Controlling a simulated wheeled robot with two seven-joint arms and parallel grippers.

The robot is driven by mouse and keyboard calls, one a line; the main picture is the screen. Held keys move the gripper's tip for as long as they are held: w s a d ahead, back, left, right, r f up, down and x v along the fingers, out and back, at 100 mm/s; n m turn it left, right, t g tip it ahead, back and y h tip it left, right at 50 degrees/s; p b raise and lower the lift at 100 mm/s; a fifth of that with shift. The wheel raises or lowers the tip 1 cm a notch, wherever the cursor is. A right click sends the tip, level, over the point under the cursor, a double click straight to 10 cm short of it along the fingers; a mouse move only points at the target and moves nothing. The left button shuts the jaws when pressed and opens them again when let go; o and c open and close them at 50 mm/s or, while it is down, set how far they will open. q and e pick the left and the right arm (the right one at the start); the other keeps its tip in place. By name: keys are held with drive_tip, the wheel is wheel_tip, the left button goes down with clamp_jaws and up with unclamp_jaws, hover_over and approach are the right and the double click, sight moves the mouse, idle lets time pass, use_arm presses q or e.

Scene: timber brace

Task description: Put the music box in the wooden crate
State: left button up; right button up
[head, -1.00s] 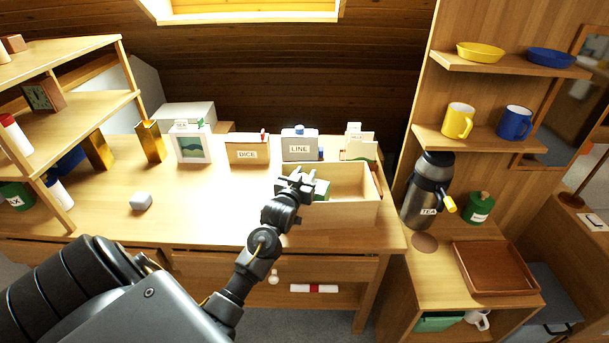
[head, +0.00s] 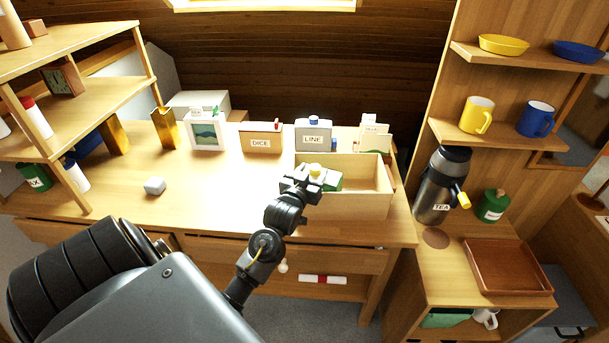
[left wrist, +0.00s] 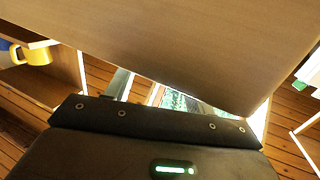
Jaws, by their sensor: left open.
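The open-topped wooden crate (head: 352,205) stands at the front right of the workbench. A green box (head: 331,183) shows inside its left part, partly hidden by my gripper; a small pale yellow piece shows beside the fingers. I cannot tell for sure whether this green box is the music box. My left gripper (head: 308,174) is open over the crate's left side, close to the green box; I see no grip on it. In the left wrist view a broad wooden surface fills the upper part, with a green patterned patch below it. My right gripper is not in view.
Boxes marked DICE (head: 261,139) and LINE (head: 313,136) stand behind the crate, with a picture-fronted box (head: 206,131) to their left. A small grey block (head: 154,186) lies on the clear left bench top. A TEA flask (head: 441,186) stands right of the crate.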

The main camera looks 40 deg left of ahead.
use_arm(q)
drive_tip(key=v, duration=0.7)
drive_tip(key=shift+s+b, duration=0.3)
